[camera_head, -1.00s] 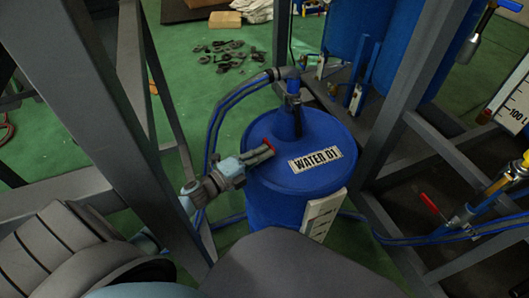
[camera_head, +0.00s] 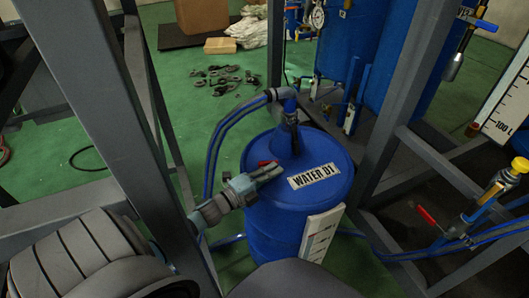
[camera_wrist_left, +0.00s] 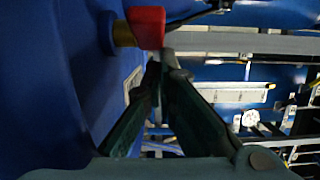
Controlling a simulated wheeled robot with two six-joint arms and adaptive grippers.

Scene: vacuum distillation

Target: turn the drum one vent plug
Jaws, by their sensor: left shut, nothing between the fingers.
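The blue drum labelled WATER 01 (camera_head: 290,228) stands upright on the floor inside a grey frame. Its red vent plug (camera_head: 266,163) shows on the left part of the top, just behind my left gripper (camera_head: 279,171). In the left wrist view the red plug (camera_wrist_left: 147,27) sits on a yellow neck against the blue drum. My left gripper (camera_wrist_left: 164,66) is shut and empty, its fingertips close to the plug and below it in that view. I cannot tell whether they touch it. My right gripper is not in view.
A pipe fitting with blue hoses (camera_head: 226,130) rises at the drum's back. Grey frame posts (camera_head: 100,110) stand left and right of the drum. A white level gauge (camera_head: 320,236) is on its front. A red-handled valve (camera_head: 427,216) is at the right.

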